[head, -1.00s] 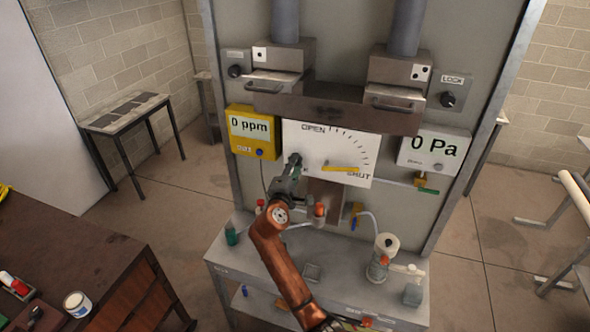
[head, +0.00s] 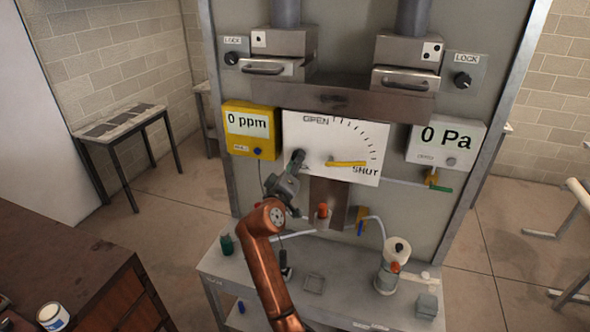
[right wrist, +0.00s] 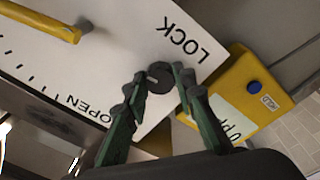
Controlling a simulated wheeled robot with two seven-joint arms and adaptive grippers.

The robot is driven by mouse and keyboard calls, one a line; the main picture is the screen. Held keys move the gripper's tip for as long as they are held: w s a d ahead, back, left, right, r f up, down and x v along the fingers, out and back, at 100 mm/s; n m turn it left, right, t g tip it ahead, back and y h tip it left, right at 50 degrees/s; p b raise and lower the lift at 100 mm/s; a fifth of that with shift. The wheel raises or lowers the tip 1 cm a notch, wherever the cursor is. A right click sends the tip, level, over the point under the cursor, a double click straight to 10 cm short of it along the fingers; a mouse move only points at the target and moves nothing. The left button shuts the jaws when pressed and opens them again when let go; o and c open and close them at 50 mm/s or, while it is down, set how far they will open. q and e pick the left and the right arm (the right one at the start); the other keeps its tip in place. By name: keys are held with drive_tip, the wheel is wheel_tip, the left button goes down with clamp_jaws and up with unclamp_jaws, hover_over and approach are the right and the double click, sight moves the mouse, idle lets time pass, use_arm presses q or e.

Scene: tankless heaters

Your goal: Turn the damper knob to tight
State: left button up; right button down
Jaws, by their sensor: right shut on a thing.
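The white dial panel (head: 300,132) has OPEN at its top and SHUT at its lower right. Its yellow lever (head: 347,163) points right, close to SHUT. A dark round knob (right wrist: 160,79) sits at the panel's lower left, next to a LOCK label in the right wrist view. A short light mark shows on its face. My right gripper (right wrist: 160,74) is shut on this knob, one green-grey finger on each side. In the head view my right gripper (head: 296,163) mostly covers the knob. My left gripper is in neither current view.
A yellow 0 ppm meter (head: 250,146) is just left of the panel, close to my gripper. A white 0 Pa meter (head: 447,140) is at right. Two more LOCK knobs (head: 231,58) (head: 462,81) are higher up. A bench (head: 345,291) with fittings lies below.

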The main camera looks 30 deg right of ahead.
drive_tip(key=shift+w+f+m+g+b, duration=0.1)
drive_tip(key=shift+m+g+b, duration=0.05)
drive_tip(key=shift+m+b, duration=1.45)
drive_tip(key=shift+w+f+m+g+b, duration=0.15)
drive_tip(key=shift+m+b, duration=1.05)
drive_tip(key=shift+m, duration=0.7)
drive_tip(key=shift+s+r, duration=0.1)
drive_tip(key=shift+s, duration=0.05)
drive_tip(key=c, duration=1.6)
unclamp_jaws()
drive_tip(key=shift+r+h, duration=0.1)
drive_tip(key=shift+h, duration=0.2)
drive_tip(key=shift+a, duration=0.1)
